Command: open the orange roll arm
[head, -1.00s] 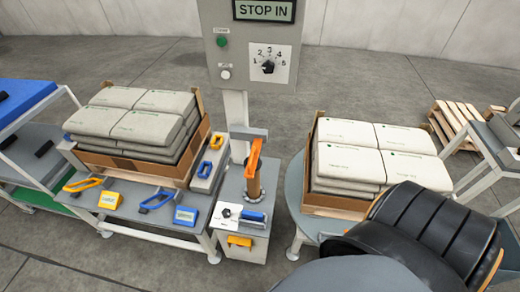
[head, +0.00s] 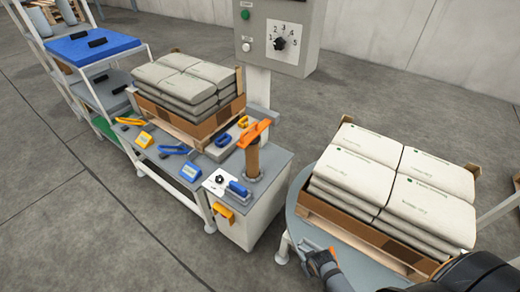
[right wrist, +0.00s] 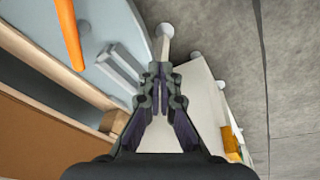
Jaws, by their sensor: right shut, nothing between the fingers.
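The orange roll arm (head: 254,133) lies across the top of the brown roll (head: 253,160), which stands upright on the grey-white cabinet (head: 262,205) in the head view. My right gripper (head: 318,262) is low at the front edge of the round turntable, to the right of and nearer than the cabinet, apart from the roll arm. In the right wrist view my right gripper (right wrist: 160,72) is shut and empty. An orange bar (right wrist: 70,32) shows at the top left there; I cannot tell whether it is the roll arm. My left gripper is out of view.
Sacks in an open carton (head: 395,190) stand on the round turntable (head: 300,215). Another sack stack (head: 185,85) stands on the left bench, beside blue and yellow tools (head: 172,150). A control box (head: 280,35) rises behind the cabinet. Floor is clear at front left.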

